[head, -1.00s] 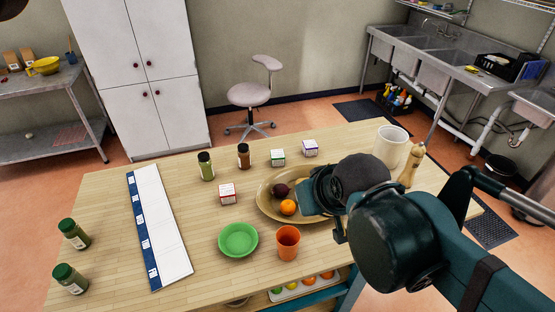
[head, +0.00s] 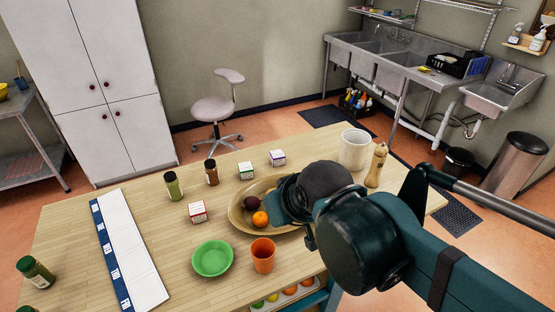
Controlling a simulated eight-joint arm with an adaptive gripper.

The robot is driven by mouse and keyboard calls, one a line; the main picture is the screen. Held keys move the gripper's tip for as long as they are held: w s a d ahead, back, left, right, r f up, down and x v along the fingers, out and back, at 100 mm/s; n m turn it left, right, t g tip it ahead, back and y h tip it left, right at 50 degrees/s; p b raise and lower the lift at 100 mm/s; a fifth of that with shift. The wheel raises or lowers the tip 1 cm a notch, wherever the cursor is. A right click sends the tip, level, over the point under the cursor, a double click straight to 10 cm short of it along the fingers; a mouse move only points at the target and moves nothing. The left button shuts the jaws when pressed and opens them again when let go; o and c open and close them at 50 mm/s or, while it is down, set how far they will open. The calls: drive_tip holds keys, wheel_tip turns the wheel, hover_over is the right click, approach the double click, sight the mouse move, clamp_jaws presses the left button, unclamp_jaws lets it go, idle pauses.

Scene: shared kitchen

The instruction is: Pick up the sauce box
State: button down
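Three small white boxes stand on the wooden table: one with red marks (head: 197,212), one with green marks (head: 246,170) and one with purple marks (head: 277,158). Their print is too small to read, so I cannot tell which is the sauce box. My gripper (head: 288,204) is over the right part of the tan oval plate (head: 240,222), to the right of all three boxes and apart from them. My arm hides part of the gripper, and its finger opening cannot be made out.
The plate holds a dark round item (head: 251,202) and an orange (head: 260,219). A green bowl (head: 212,258), orange cup (head: 263,256), white canister (head: 354,149), wooden mill (head: 376,165) and two bottles (head: 172,186) (head: 211,172) stand around. A white-blue panel (head: 130,250) lies left.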

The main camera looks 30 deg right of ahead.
drive_tip(key=c, duration=3.2)
unclamp_jaws()
drive_tip(key=shift+c, duration=0.2)
drive_tip(key=o, duration=1.7)
drive_tip(key=shift+r, duration=2.55)
drive_tip(key=w+d+r+m+g+h+p, duration=0.1)
drive_tip(key=w+d+m+g+h+p, duration=0.1)
drive_tip(key=w+d+m, duration=0.45)
drive_tip(key=w+d+r+m+g+h+p, duration=0.15)
drive_tip(key=d+m, duration=0.25)
drive_tip(key=d, duration=0.6)
drive_tip(key=w+d+f+m+g+p, duration=0.1)
drive_tip(key=w+d+m+g+p, duration=0.1)
drive_tip(key=d+m, duration=0.5)
drive_tip(key=w+d+f+m+g+p, duration=0.1)
drive_tip(key=w+d+f+m+g, duration=0.15)
drive_tip(key=d, duration=0.95)
wheel_tip(320, 180, down, 19)
drive_tip(key=h, duration=0.1)
drive_tip(key=shift+s, duration=0.35)
drive_tip(key=shift+f, duration=0.1)
